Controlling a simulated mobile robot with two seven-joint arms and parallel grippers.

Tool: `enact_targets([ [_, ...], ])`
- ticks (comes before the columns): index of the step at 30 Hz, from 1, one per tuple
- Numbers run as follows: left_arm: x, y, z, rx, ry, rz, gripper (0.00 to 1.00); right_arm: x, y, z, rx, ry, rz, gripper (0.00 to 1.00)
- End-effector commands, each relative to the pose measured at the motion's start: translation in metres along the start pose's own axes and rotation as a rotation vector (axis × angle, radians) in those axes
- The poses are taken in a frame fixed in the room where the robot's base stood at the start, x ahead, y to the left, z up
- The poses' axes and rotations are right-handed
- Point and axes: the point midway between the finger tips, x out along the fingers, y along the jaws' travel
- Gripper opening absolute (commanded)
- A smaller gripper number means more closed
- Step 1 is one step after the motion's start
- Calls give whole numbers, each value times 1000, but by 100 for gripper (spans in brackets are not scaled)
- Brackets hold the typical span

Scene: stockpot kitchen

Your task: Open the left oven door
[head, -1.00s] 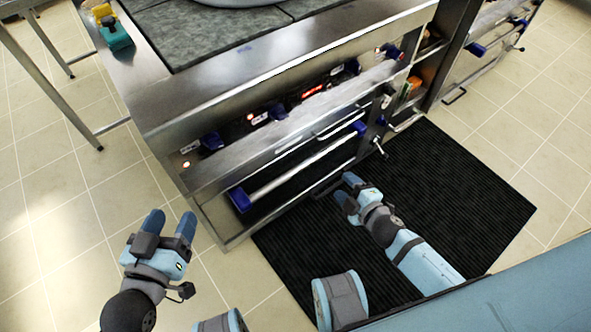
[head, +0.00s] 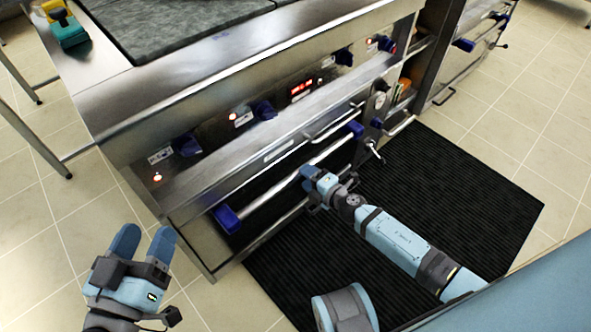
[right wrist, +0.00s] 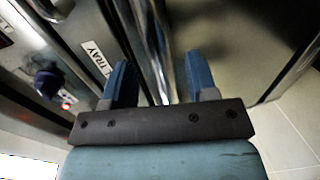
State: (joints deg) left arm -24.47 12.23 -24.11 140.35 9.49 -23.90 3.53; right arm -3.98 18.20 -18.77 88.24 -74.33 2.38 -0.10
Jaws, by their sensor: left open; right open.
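The oven door shows in the head view as a low front with a long metal handle bar (head: 270,194) that has blue end brackets. My right gripper (head: 308,178) is open at the middle of this bar, its blue fingers at or very close to it. In the right wrist view a shiny bar (right wrist: 158,50) runs between the two open fingers of my right gripper (right wrist: 160,82); contact cannot be told. The door looks shut, partly hidden by the gripper. My left gripper (head: 144,245) is open and empty above the floor, left of the oven.
A smaller rail (head: 335,122) and a steel ledge with blue knobs (head: 264,110) lie above the handle. A label reading "L TRAY" (right wrist: 96,58) shows in the right wrist view. A black ribbed mat (head: 440,190) covers the floor before the oven. Tiled floor lies to the left.

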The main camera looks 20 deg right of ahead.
Motion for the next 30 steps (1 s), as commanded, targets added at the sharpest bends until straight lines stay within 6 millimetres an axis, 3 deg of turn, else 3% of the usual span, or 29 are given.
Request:
enact_targets([
  [3, 0, -1, 6, -1, -16, 2, 58, 25, 0, 0, -1, -1, 2, 53],
  [9, 0, -2, 14, -2, -40, 5, 58, 49, -1, 0, 1, -1, 1, 53],
  [21, 0, -2, 16, -2, -53, 5, 58, 56, 0, 0, 2, -1, 0, 53],
  [28, 0, -2, 15, -1, -50, 6, 58, 56, 0, 0, 2, -1, 0, 2],
  [30, 0, -2, 15, -1, -50, 6, 58, 56, 0, 0, 2, -1, 0, 0],
])
